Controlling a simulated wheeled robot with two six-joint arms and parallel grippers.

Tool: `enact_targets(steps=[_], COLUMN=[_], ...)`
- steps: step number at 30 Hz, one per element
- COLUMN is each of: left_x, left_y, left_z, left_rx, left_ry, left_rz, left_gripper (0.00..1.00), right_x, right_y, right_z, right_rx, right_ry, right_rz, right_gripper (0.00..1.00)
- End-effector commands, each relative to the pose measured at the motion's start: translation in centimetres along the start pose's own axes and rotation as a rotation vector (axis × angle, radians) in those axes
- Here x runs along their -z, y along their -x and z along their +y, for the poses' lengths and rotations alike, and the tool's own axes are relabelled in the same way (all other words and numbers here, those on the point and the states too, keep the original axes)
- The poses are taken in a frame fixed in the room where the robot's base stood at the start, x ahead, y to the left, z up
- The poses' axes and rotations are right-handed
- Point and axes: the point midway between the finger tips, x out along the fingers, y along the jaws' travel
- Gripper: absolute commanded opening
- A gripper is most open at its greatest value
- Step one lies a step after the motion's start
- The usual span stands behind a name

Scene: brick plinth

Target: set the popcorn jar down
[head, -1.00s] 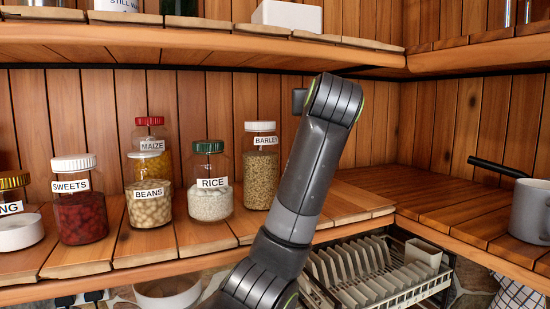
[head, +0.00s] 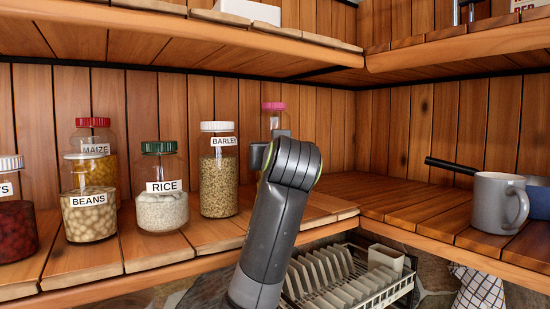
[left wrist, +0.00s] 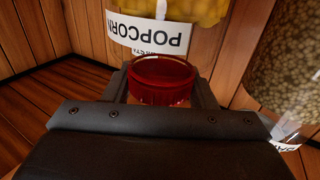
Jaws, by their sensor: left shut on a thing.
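The popcorn jar (head: 273,118) shows in the head view as clear glass with a pink lid, standing upright behind my left arm, right of the barley jar. Its lower part is hidden, so I cannot tell whether it touches the shelf (head: 325,206). In the left wrist view the popcorn jar (left wrist: 168,38) appears upside down, with a "POPCORN" label, yellow contents and a reddish lid. My left gripper (left wrist: 166,88) is shut on it at the lid end. In the head view the left gripper (head: 269,146) is mostly hidden by its own arm. My right gripper is not in view.
The barley jar (head: 219,180) stands close left of the popcorn jar. Rice (head: 163,208), beans (head: 90,212) and maize (head: 97,140) jars stand farther left. The upper shelf (head: 190,45) is overhead. A grey mug (head: 494,202) stands right; the corner shelf between is clear.

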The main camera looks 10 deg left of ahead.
Motion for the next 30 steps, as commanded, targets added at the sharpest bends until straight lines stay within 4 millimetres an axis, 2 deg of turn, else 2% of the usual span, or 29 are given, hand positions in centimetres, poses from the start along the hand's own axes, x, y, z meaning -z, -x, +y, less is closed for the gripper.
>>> enact_targets(steps=[7, 8, 12, 13, 23, 26, 30], left_x=[-0.3, -0.5, -0.4, -0.4, 0.1, -0.3, -0.5], left_y=[0.0, -0.1, -0.1, -0.1, -0.1, 0.9, 3.4], left_z=[0.0, 0.0, 0.0, 0.0, 0.0, 0.1, 0.1], left_rx=[-0.001, 0.000, 0.000, 0.000, 0.000, -0.002, -0.004], left_ry=[0.000, -0.001, -0.001, -0.001, -0.001, 0.000, 0.002], left_rz=[0.000, -0.005, -0.004, -0.004, -0.003, -0.001, 0.002], left_gripper=[0.00, 0.52, 0.71, 0.73, 0.73, 0.73, 0.73], right_x=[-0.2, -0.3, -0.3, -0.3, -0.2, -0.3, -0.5], right_y=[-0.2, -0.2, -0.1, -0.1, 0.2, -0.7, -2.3], right_z=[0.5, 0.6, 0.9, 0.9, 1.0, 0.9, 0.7], right_rx=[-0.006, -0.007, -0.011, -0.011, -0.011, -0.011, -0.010], right_ry=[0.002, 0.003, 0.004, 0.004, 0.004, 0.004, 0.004], right_rz=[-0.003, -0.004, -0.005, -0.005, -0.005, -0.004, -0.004], right_gripper=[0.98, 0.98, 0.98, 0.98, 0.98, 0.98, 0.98])
